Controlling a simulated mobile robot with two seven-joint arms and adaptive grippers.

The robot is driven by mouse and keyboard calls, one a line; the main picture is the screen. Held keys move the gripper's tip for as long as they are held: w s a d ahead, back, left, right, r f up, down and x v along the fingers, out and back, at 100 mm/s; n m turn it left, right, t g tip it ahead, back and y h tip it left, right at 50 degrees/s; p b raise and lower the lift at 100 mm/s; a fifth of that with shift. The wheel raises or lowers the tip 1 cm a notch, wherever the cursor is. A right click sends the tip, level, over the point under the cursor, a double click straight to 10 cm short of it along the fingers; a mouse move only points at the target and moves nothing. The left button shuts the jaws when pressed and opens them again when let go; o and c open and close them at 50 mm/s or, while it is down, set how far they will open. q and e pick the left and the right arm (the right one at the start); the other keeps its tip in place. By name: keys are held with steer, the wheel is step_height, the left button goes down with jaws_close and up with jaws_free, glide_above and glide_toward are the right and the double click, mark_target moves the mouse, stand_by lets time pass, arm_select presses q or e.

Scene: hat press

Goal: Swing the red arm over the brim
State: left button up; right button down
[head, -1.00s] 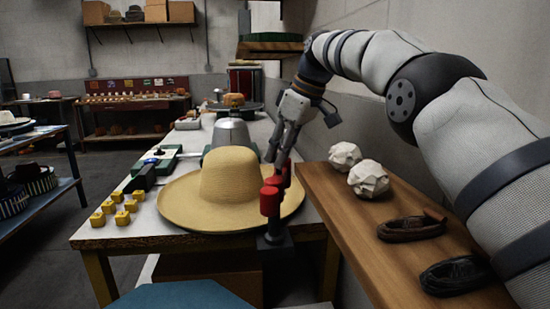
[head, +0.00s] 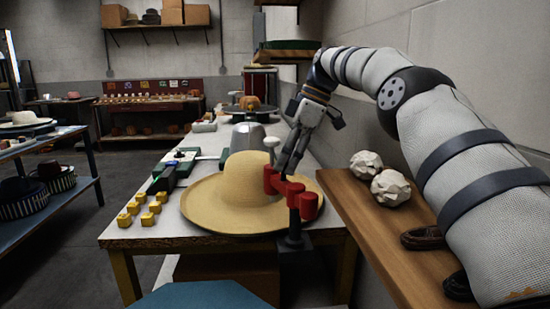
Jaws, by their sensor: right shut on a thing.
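A straw hat (head: 243,176) with a round crown and wide brim lies on the work table. The red arm (head: 291,189) is on a dark stand (head: 295,238) at the table's front right corner. It reaches from its thick red pivot on the right leftward over the hat's right brim, its red end close to the crown. I cannot tell whether that end touches the hat. My right gripper (head: 283,172) comes down from above and is shut on the red arm near its inner end. My left gripper is not in view.
Several yellow blocks (head: 147,209) stand at the table's left edge (head: 160,237). A metal dome (head: 247,139) is behind the hat. A wooden shelf (head: 352,219) on the right holds pale lumps (head: 390,188) and dark shoes, under my right arm.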

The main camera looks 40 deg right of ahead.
steer(key=shift+w+a+r, duration=0.1)
steer(key=shift+a, duration=0.05)
steer(key=c, duration=1.4)
jaws_free()
steer(key=shift+o, duration=0.2)
